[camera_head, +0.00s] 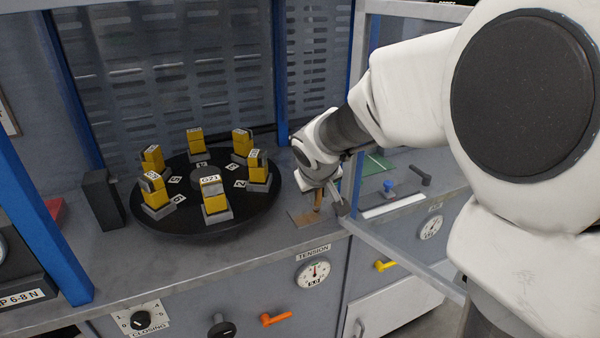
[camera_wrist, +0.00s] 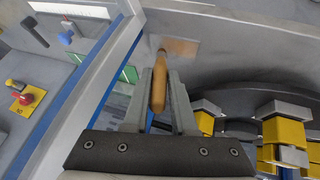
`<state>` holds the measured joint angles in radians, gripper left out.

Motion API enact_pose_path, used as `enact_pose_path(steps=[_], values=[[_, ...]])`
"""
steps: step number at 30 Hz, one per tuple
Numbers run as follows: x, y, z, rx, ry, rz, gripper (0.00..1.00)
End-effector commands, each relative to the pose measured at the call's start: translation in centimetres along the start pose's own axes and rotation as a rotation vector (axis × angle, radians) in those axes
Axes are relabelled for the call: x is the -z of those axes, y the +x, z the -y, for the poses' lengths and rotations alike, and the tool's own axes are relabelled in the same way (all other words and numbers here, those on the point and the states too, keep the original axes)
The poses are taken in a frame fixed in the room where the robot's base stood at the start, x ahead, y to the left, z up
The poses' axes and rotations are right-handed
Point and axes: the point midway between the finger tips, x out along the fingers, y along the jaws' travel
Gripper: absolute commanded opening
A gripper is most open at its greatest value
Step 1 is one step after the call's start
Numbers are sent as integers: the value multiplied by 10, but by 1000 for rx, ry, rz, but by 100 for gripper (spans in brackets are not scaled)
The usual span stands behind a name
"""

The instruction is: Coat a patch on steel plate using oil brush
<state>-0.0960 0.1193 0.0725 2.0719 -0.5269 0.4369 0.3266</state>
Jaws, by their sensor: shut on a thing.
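My gripper (camera_head: 325,193) is shut on the wooden handle of the oil brush (camera_head: 317,201), above the worktop right of the black turntable. In the wrist view the brush handle (camera_wrist: 158,88) lies between the two fingers of my gripper (camera_wrist: 160,100), its far end pointing at the plate. The small steel plate (camera_head: 300,217) lies flat near the worktop's front edge and looks brownish. The plate also shows in the wrist view (camera_wrist: 184,46). The brush's low end is over or on the plate; I cannot tell if it touches.
A round black turntable (camera_head: 238,214) with several yellow-and-grey blocks stands close on the left. A blue post (camera_head: 280,75) and a slotted back panel (camera_head: 180,70) rise behind. A frame rail (camera_head: 400,258) runs close on the right. A blue knob (camera_head: 388,185) lies beyond it.

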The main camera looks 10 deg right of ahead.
Motion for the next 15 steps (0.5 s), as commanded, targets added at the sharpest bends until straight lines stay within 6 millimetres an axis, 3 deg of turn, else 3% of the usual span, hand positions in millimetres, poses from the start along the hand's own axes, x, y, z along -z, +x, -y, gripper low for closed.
enact_pose_path(steps=[6,15], values=[[-1,4,-20,-1,2,7,0],[-6,4,-24,-1,1,2,0]])
